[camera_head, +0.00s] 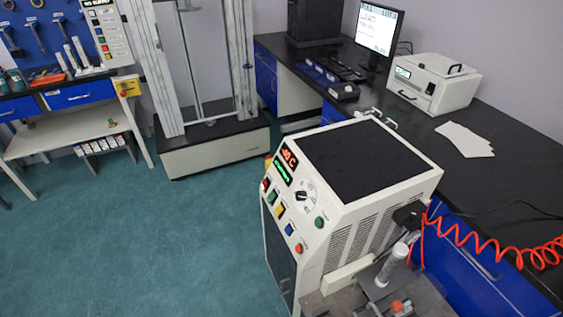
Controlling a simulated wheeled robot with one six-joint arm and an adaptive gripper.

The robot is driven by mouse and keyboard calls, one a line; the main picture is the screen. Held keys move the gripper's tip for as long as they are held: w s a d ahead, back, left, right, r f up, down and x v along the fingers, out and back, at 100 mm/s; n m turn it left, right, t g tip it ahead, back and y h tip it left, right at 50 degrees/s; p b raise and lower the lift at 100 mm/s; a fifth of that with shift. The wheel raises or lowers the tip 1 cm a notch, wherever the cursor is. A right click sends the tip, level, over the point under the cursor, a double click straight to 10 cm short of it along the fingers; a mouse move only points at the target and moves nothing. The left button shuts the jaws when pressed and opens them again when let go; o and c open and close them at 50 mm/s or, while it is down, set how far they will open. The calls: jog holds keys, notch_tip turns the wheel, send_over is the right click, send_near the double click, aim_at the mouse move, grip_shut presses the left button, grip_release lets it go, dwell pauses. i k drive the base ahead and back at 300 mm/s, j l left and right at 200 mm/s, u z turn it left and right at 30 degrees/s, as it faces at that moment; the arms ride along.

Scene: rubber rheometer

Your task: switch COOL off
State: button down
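A white cabinet machine (340,215) with a black top stands in the middle of the view, its sloped control panel facing left. The panel has a red display (289,156) reading a temperature in C, and a green display line (282,170) below it. Beside them are a rotary dial (302,196) and several coloured controls: a green button (319,222), a yellow one (280,211), a blue one (289,229) and an orange one (298,248). The labels are too small to read, so I cannot tell which control is COOL.
A black bench (475,190) with a monitor (378,30) and a white instrument (433,84) runs behind and right. A red coiled hose (485,248) hangs at right. A tall test frame (205,75) stands behind. The green floor (150,240) left of the machine is clear.

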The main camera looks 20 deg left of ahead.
aim_at(264, 185)
jog(key=j+u, duration=0.1)
jog(key=j, duration=0.8)
jog(key=i+j, duration=0.15)
jog(key=j, duration=0.2)
jog(key=i+j, duration=0.2)
jog(key=j, duration=0.15)
jog(key=i+j+u, duration=0.1)
jog(key=j, duration=0.25)
jog(key=i, duration=0.05)
